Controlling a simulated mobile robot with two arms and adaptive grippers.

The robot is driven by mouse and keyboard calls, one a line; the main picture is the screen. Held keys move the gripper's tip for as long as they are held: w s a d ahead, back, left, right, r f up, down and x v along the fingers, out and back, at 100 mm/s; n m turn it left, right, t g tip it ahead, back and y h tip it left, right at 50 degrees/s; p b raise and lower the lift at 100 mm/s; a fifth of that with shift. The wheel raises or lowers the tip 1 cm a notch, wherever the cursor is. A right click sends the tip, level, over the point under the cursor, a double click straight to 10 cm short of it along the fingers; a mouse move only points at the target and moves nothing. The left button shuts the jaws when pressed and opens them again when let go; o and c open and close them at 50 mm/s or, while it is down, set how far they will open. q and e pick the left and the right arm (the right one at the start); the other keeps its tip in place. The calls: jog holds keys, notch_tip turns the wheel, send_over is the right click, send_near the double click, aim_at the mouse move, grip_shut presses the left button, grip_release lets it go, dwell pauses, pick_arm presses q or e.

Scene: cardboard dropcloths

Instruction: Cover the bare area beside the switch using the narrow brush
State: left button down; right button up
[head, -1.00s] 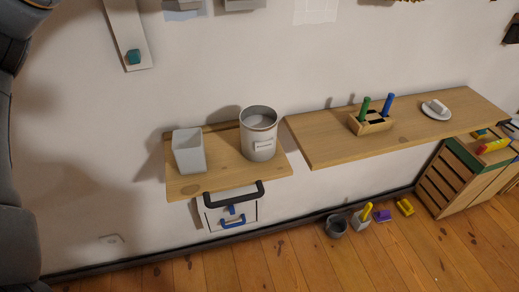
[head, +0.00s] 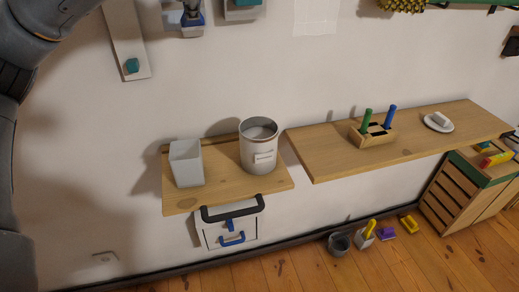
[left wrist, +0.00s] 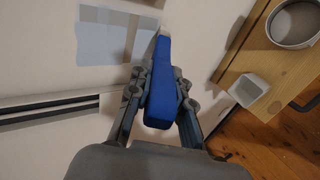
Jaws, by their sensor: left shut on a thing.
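My left gripper (left wrist: 160,75) is shut on the blue handle of the narrow brush (left wrist: 160,100). The brush's pale tip points up in the left wrist view, close to the right edge of a light blue painted patch (left wrist: 105,38) on the wall. I cannot tell whether the tip touches the wall. In the head view, a small blue and grey shape (head: 192,18) shows at the top edge, in front of a pale plate; its details are too small to tell. I cannot surely pick out the switch. My right gripper is not in view.
A wooden shelf (head: 225,188) holds a white cup (head: 187,164) and a paint can (head: 259,150). A longer shelf (head: 325,160) at right holds a brush block (head: 372,135) and a dish (head: 438,124). A slotted crate (head: 455,195) stands on the floor. A teal knob (head: 132,66) sits on a wall plank.

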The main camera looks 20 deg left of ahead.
pick_arm(q)
jog(key=shift+r, duration=0.1)
notch_tip(320, 180, up, 8)
jog(key=p, duration=0.5)
jog(key=shift+f+p, duration=0.25)
jog(key=shift+p, duration=0.15)
notch_tip(320, 180, up, 8)
jog(key=p, duration=0.6)
jog(key=shift+f, duration=0.2)
